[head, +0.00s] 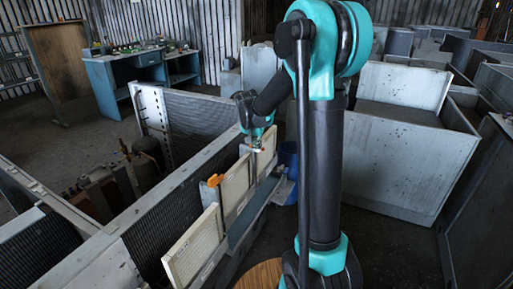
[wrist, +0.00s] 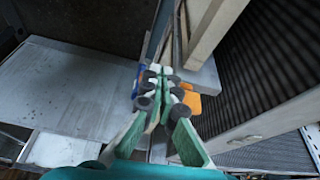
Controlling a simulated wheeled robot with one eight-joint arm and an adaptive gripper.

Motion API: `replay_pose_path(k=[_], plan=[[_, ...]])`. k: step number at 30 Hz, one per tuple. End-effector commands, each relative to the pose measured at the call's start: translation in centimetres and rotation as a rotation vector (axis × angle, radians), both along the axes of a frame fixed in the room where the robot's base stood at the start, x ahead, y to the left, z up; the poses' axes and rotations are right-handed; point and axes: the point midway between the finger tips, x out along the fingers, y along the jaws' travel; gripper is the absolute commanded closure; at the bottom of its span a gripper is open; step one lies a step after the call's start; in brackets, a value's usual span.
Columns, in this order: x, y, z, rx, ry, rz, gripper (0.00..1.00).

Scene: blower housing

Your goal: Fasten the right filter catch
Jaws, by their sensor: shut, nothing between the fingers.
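Pale filter panels stand in a row along the grey housing: a near one (head: 195,248), a middle one (head: 237,190) and a far one near my gripper. An orange catch (head: 215,180) sits by the top edge between the near and middle panels. My gripper (head: 258,147) is at the far end of the row, pointing down, close to the panels' top edge. In the wrist view my gripper (wrist: 160,72) is shut and empty. An orange piece (wrist: 190,103) shows just right of the fingers, partly hidden by them; I cannot tell which catch it is or whether they touch.
A blue bin (head: 288,175) stands behind the panels on the right. A round wooden top (head: 262,275) is at the bottom. Grey metal boxes (head: 395,155) fill the right side. A blue workbench (head: 125,80) stands back left, with open floor before it.

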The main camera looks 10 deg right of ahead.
Motion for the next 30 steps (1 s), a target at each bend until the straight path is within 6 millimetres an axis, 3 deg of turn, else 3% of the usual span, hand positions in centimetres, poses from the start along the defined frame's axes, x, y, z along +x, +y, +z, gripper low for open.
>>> replay_pose_path(k=[19, 30], plan=[[0.3, -0.8, 0.0, 0.001, 0.0, 0.154, 1.0], [1.1, -2.0, 0.0, 0.001, -0.001, 0.432, 1.0]])
